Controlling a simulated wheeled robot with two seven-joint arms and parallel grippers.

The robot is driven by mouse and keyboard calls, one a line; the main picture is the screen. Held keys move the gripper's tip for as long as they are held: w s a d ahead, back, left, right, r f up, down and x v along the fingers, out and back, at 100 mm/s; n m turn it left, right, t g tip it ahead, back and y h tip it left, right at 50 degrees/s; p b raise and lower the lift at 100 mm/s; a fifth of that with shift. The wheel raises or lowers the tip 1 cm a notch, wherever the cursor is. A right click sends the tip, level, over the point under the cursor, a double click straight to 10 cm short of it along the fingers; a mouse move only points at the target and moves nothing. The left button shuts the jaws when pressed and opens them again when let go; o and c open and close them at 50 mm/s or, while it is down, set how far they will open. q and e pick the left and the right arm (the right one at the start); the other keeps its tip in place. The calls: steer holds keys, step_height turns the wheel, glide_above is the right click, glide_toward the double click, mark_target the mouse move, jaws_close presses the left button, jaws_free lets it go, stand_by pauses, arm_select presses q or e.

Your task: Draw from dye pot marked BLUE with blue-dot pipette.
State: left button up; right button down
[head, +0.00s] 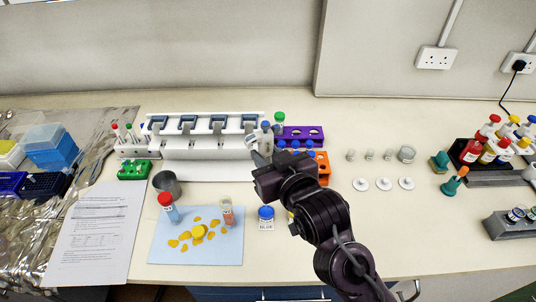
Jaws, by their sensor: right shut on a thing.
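The dye pot marked BLUE (266,214) stands on the bench just right of the light blue mat, with a blue top and a label in front. My right gripper (258,163) is shut on a pale pipette (265,138) with a blue top, in front of the right end of the white pipette stand (200,152). The pipette's lower part is hidden by the gripper, so I cannot see its tip. The gripper is behind the pot in the picture, clear of it. My left gripper is out of view.
A metal cup (167,184) stands behind. An orange rack (322,166) and purple rack (304,133) are beside the gripper. White discs (383,184) lie right.

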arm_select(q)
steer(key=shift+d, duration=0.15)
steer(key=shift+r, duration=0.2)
arm_select(e)
steer(key=shift+f, duration=0.15)
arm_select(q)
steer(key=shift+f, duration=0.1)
arm_select(e)
steer(key=shift+f, duration=0.15)
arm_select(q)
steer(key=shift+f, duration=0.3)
arm_select(e)
steer(key=shift+f, duration=0.8)
arm_select(q)
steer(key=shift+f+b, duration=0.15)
steer(key=shift+b, duration=0.2)
arm_select(e)
steer(key=shift+f, duration=0.55)
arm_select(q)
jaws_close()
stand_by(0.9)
